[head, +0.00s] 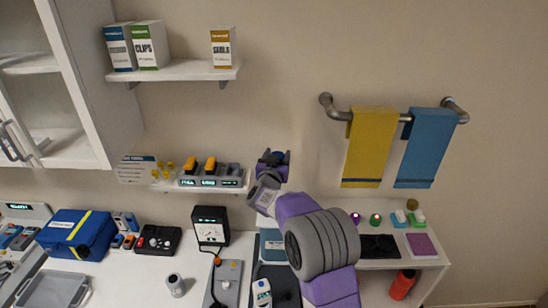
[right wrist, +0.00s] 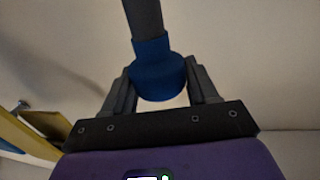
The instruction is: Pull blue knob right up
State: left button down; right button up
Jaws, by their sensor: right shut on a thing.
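My right arm reaches up from the bottom of the head view, with its right gripper (head: 272,160) raised in front of the wall, beside the right end of the small lower shelf. In the right wrist view, the blue knob (right wrist: 158,72) sits between the two dark fingers of this gripper (right wrist: 160,82), which is shut on it. A dark grey rod (right wrist: 144,18) runs from the knob toward the top of that view. In the head view the knob is too small and too hidden to make out clearly. My left gripper is not in view.
The small shelf (head: 165,188) holds a charger (head: 210,182) with yellow-topped items. A higher shelf (head: 175,72) holds boxes. Yellow (head: 370,147) and blue (head: 424,147) towels hang to the right. The counter below holds a meter (head: 210,228) and a blue case (head: 75,235).

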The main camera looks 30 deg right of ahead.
jog(key=o, duration=1.3)
jog(key=shift+d+r, duration=0.1)
jog(key=shift+r, duration=0.4)
jog(key=shift+o, duration=0.5)
jog(key=shift+f, duration=0.2)
jog(key=shift+s+a, duration=0.2)
jog(key=shift+a, duration=0.05)
jog(key=b+v, duration=0.1)
jog(key=v, duration=0.6)
jog(key=shift+b, duration=0.4)
